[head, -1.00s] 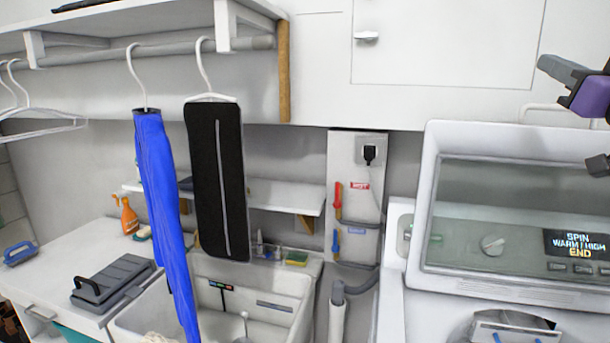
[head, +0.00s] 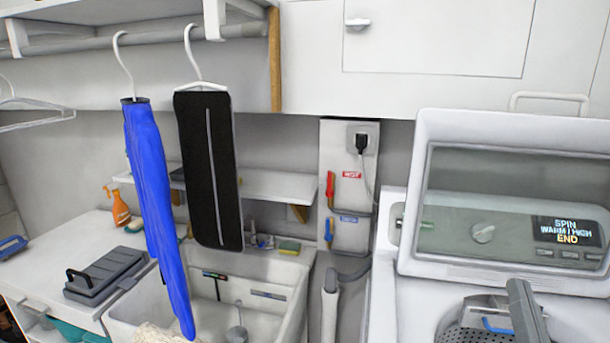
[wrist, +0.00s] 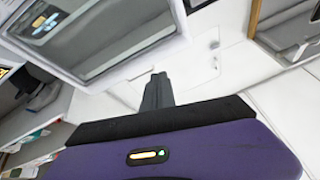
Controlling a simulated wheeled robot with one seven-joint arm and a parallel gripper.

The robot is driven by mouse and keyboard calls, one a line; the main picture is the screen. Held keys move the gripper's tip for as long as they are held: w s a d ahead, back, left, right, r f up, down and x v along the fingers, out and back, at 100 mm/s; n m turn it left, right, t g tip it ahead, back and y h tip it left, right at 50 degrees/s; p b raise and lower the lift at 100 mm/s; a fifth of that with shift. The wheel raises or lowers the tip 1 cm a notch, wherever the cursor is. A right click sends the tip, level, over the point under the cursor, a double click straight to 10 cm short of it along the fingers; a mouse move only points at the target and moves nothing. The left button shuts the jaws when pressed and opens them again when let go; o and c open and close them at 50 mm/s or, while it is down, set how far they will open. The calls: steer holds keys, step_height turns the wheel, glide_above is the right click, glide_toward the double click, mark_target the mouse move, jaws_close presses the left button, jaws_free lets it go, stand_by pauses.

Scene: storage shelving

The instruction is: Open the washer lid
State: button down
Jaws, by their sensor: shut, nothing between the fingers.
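The washer lid (head: 418,200) stands raised, a white frame with a clear window. The control panel (head: 520,228) shows through the window, its display reading "SPIN WARM/HIGH END". Below the lid, the washer's opening shows a perforated metal drum (head: 452,328). My gripper (head: 518,290) appears as a dark grey finger in front of the drum at the lower right; its base is cut off by the frame. In the wrist view my gripper (wrist: 157,85) is shut and empty. The lid's frame (wrist: 130,65) shows there behind the fingertips and to the left; I see no clear contact.
A sink (head: 270,285) stands left of the washer. A blue garment (head: 155,200) and a black one (head: 208,165) hang above it. A grey hose (head: 330,300) and an outlet panel (head: 348,230) are between sink and washer. White cabinets (head: 435,38) are overhead.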

steer(key=s+a+f+n+g, duration=0.1)
steer(key=s+a+f, duration=0.2)
steer(key=s+f, duration=0.2)
steer(key=s+a+f+n+g+y, duration=0.1)
steer(key=s+a+f, duration=0.3)
steer(key=s, duration=0.6)
step_height(320, 180, down, 3)
steer(key=shift+r, duration=0.2)
steer(key=c, duration=2.1)
jaws_free()
steer(key=s+a+f+n+g+y, duration=0.1)
steer(key=s+f, duration=0.2)
steer(key=s, duration=0.2)
steer(key=s+a+f+n+g+y, duration=0.1)
steer(key=s+a+f+g+y, duration=0.1)
steer(key=s, duration=0.4)
steer(key=s+a+f+n+g+y, duration=0.1)
steer(key=s+f+g, duration=0.1)
steer(key=s+f, duration=0.2)
steer(key=shift+s+a, duration=0.25)
steer(key=shift+s, duration=0.75)
steer(key=o, duration=0.4)
steer(key=shift+s+a+f+n+g+y, duration=0.1)
steer(key=shift+a+n+g+y, duration=0.05)
steer(key=shift+n+g+y, duration=0.15)
